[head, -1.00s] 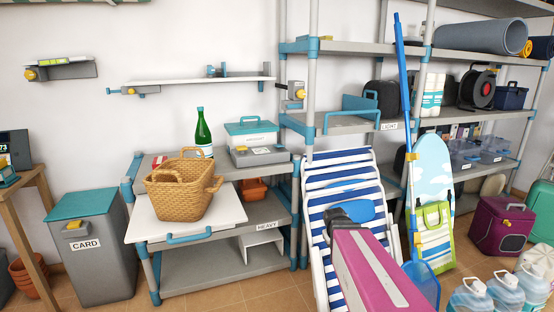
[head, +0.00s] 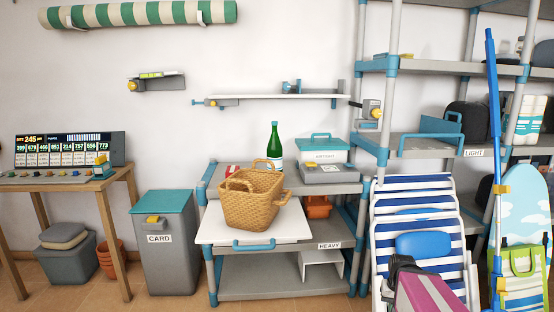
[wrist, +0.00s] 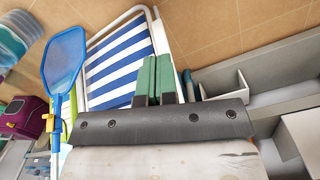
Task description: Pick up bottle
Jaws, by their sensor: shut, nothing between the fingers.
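In the head view my arm is low at the right, in front of the chair.
A teal-lidded box (head: 321,149) and a grey case (head: 328,173) stand right of the bottle. The basket sits on a pulled-out white board (head: 225,232). A CARD bin (head: 167,255) stands left. A blue net pole (head: 494,130) leans at the right. Bare floor shows low down.

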